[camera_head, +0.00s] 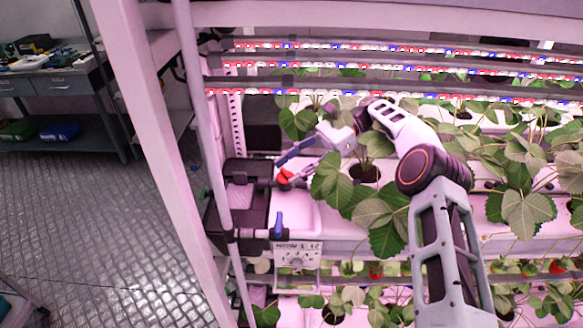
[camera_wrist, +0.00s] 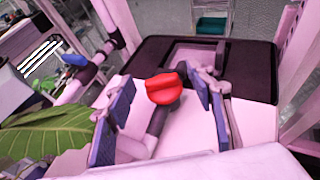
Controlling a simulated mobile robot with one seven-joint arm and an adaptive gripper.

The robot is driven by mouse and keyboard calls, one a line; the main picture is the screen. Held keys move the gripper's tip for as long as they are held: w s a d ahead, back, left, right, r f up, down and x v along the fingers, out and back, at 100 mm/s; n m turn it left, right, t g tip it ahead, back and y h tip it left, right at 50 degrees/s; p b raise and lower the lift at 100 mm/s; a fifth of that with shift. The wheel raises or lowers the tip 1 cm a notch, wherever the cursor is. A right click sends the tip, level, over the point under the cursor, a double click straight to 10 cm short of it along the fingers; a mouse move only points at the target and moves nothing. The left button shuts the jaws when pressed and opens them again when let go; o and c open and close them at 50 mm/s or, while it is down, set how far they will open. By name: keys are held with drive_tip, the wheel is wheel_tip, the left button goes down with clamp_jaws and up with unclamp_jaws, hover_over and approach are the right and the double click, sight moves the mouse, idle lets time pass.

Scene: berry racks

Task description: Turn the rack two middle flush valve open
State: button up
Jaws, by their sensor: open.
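A valve with a red handle (camera_head: 285,176) sits on a dark pipe beside a black tank in the head view. In the wrist view the red handle (camera_wrist: 163,90) lies between my two blue-padded fingers, with a gap visible on both sides. My gripper (camera_head: 290,165) is open and reaches left over the white tray, its fingertips close to the red handle. In the wrist view my gripper (camera_wrist: 165,105) holds nothing. I cannot tell whether the fingers touch the handle. A second valve with a blue handle (camera_head: 279,224) is lower, above a label plate (camera_head: 297,253).
The black tank (camera_head: 240,196) stands left of the valves, behind a pink rack post (camera_head: 206,140). Strawberry plants (camera_head: 375,215) crowd right of my gripper. A large leaf (camera_wrist: 45,130) hangs close by in the wrist view. LED bars (camera_head: 390,68) run above. Floor is clear at left.

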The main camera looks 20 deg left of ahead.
sight(291, 174)
drive_tip(key=shift+r, duration=0.15)
wheel_tip(291, 174, up, 10)
idle(0.3)
drive_tip(key=shift+f, duration=0.25)
